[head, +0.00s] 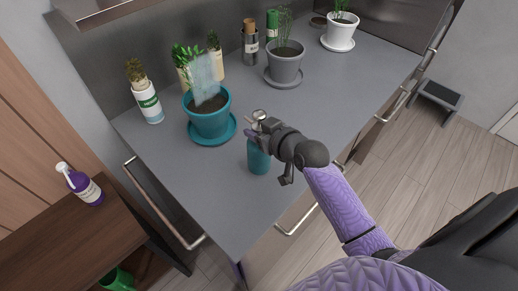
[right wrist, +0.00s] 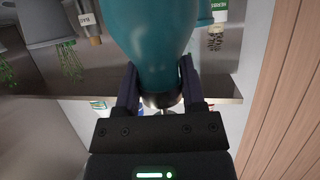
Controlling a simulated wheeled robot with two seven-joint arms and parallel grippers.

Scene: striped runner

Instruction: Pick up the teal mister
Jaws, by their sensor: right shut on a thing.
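The teal mister (head: 258,160) is at the front part of the grey counter, roughly upright, with its metal top showing above my gripper. My right gripper (head: 262,127) is shut on it near the neck. In the right wrist view the rounded teal body of the mister (right wrist: 155,35) sits between the two dark fingers of the gripper (right wrist: 158,82). I cannot tell whether its base touches the counter. My left gripper is not in view.
A teal pot (head: 208,122) on a saucer stands just left of the mister. A grey pot (head: 285,67), a white pot (head: 340,36) and a herb jar (head: 147,102) stand farther back. A purple spray bottle (head: 84,187) is on the brown side table (head: 75,232). The counter's right middle is clear.

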